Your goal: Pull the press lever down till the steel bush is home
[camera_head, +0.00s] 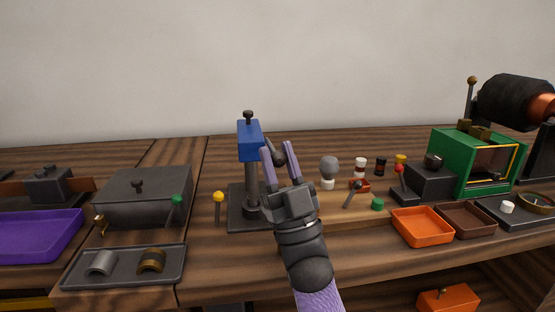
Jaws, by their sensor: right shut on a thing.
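The press (249,141) stands in the middle of the bench, with a blue head, a dark knob on top, a grey column and a dark base. My right gripper (279,150) is at the right side of the blue head, its fingers reaching up beside it. It is shut on the press lever, which is mostly hidden by the fingers. I cannot make out the steel bush in the press; the foot of the column is dark and partly behind my gripper. My left gripper is not in view.
A grey tray (123,281) with a silver and a bronze curved piece lies front left, near a dark lidded box (150,183) and purple tray (36,238). Yellow-knobbed (219,197) and red-knobbed (399,170) levers flank the press. Orange tray (422,228) and green machine (450,160) stand right.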

